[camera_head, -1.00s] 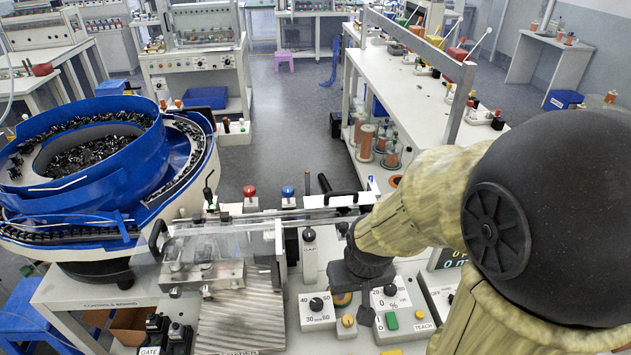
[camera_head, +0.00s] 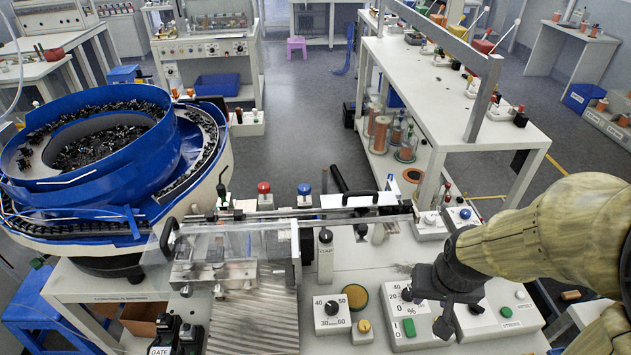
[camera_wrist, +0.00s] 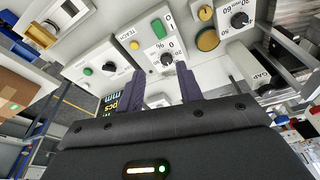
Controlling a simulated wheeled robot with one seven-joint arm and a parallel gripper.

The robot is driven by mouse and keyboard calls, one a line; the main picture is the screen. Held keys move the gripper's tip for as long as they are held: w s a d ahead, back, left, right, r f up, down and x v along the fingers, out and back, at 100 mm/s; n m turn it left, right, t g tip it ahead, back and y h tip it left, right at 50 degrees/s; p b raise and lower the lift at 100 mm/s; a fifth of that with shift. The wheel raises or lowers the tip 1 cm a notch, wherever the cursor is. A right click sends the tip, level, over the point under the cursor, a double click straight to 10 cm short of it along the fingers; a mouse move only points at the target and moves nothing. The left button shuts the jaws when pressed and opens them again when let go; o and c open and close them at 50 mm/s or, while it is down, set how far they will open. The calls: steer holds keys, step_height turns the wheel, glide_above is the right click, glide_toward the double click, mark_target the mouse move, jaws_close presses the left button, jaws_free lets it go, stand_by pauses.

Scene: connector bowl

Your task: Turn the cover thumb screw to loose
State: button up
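A clear cover (camera_head: 245,240) lies over the track in front of the blue bowl, with black handles at its ends. I cannot clearly pick out its thumb screw. A white post marked GAP (camera_head: 325,258) with a black knob stands at the cover's right side; it also shows at the right of the wrist view (camera_wrist: 262,78). My gripper (camera_head: 428,308) is right of the cover, above the panel by the percent dial box. In the wrist view my gripper (camera_wrist: 160,72) has its two dark fingers apart, with nothing between them; the percent dial shows beyond the tips.
The blue bowl feeder (camera_head: 100,165) fills the left. A dial box (camera_head: 332,313) marked in mm/s, the percent dial box (camera_head: 405,318) and other buttons stand on the bench right of the cover. Red (camera_head: 264,190) and blue (camera_head: 304,190) knobs rise behind the cover.

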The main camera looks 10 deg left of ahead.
steer(key=shift+o, duration=1.7)
steer(key=shift+w+a+r, duration=0.1)
steer(key=shift+w+r, duration=0.1)
steer(key=shift+w, duration=0.05)
steer(key=w+a+r+m+g+p, duration=0.1)
steer(key=w+a+r+p, duration=0.4)
steer(key=w, duration=0.5)
steer(key=w+a+r+m+p, duration=0.1)
steer(key=w+a+r+p, duration=0.2)
steer(key=w+a+r, duration=0.35)
steer(key=w+a+r+m+p, duration=0.2)
steer(key=w+a+p, duration=0.2)
steer(key=a, duration=0.5)
steer(key=w+a+r+m+g+p, duration=0.1)
steer(key=w+a+r+m+p, duration=0.1)
steer(key=w+a, duration=0.5)
steer(key=a+r+p, duration=0.1)
steer(key=a+p, duration=0.1)
steer(key=shift+w+a+g, duration=0.3)
steer(key=shift+w+a, duration=0.05)
steer(key=shift+a, duration=0.05)
